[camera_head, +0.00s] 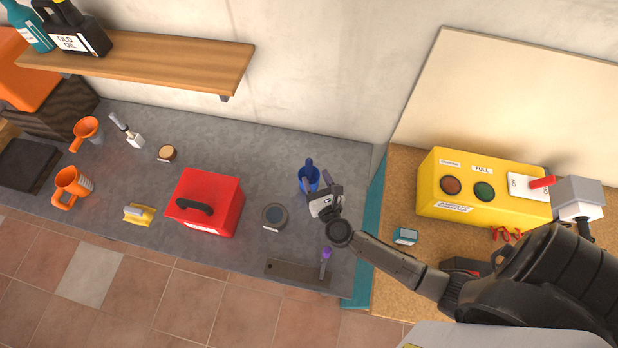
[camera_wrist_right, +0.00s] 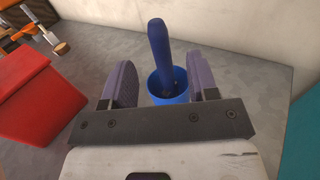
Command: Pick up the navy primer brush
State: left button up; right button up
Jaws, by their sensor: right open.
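The navy primer brush (camera_wrist_right: 159,48) stands upright in a blue cup (camera_wrist_right: 181,82), handle up. In the head view the brush handle (camera_head: 309,164) shows above the cup (camera_head: 313,184) on the grey counter. My right gripper (camera_wrist_right: 162,82) is open, with one finger on each side of the brush in the wrist view. In the head view the right gripper (camera_head: 322,191) is just in front of the cup. I cannot tell whether either finger touches the brush. The brush's lower end is hidden in the cup. My left gripper is not in view.
A red toolbox (camera_head: 205,202) and a round dark dish (camera_head: 274,216) are left of the cup. A purple-handled brush (camera_head: 326,256) lies near a dark tray (camera_head: 290,271) in front. A yellow control box (camera_head: 470,187) is at right. A wooden shelf (camera_head: 160,62) hangs at upper left.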

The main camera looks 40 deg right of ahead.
aim_at(310, 168)
jog(key=shift+w+d+f+p, duration=0.1)
jog(key=shift+w+d+p, duration=0.05)
jog(key=shift+w+p, duration=0.15)
jog(key=shift+w, duration=0.3)
jog(key=shift+x, duration=3.15)
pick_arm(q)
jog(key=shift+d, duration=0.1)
pick_arm(e)
jog(key=shift+d, duration=0.1)
